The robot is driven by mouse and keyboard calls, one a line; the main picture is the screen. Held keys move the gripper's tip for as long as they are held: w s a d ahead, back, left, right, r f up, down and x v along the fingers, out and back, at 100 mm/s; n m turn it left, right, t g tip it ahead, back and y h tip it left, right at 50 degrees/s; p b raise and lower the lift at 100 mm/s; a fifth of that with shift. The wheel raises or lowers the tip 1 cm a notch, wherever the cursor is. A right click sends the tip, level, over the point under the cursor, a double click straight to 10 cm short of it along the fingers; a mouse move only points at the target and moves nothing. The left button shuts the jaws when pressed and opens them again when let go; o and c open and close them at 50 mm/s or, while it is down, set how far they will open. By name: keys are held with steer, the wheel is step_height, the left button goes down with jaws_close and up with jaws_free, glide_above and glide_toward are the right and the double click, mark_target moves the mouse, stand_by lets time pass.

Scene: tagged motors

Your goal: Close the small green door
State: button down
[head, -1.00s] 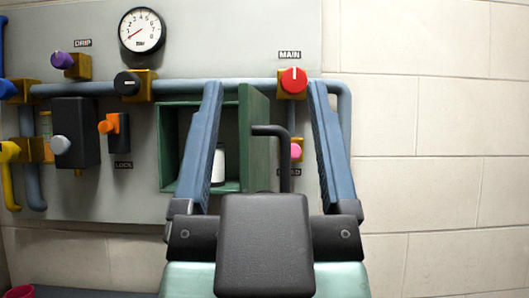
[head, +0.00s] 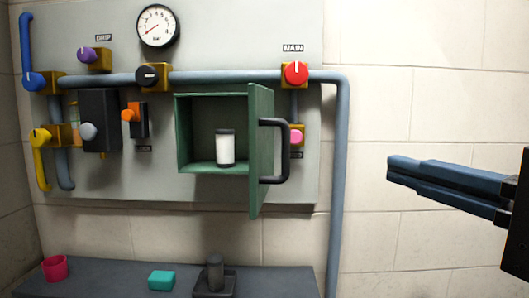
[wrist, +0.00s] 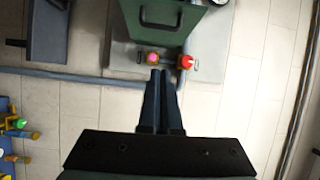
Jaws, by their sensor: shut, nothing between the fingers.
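The small green door (head: 262,150) stands open, swung out from the right side of a green box (head: 206,98) on the wall panel. Its dark bar handle (head: 286,150) is on the outer face, facing right. A white container with a dark lid (head: 225,150) stands inside the box. My gripper (head: 390,168) is to the right of the door, fingers together, empty and apart from the handle. In the wrist view the shut fingers (wrist: 160,75) point toward the panel, and the door's outer face (wrist: 185,22) with its handle (wrist: 160,22) is at the top.
A red MAIN knob (head: 296,73) and a pink knob (head: 296,136) sit beside the door. A grey pipe (head: 338,190) runs down between door and gripper. A shelf (head: 110,280) below holds a pink cup (head: 55,267) and a teal block (head: 161,280). The right wall is bare.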

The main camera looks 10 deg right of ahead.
mark_target(262, 120)
steer(key=w+a+p, duration=0.5)
steer(key=w+p, duration=0.1)
steer(key=w, duration=0.5)
steer(key=shift+w+f+g, duration=0.2)
steer(key=shift+w+g, duration=0.1)
steer(key=shift+w, duration=0.05)
steer(key=shift+a, duration=0.1)
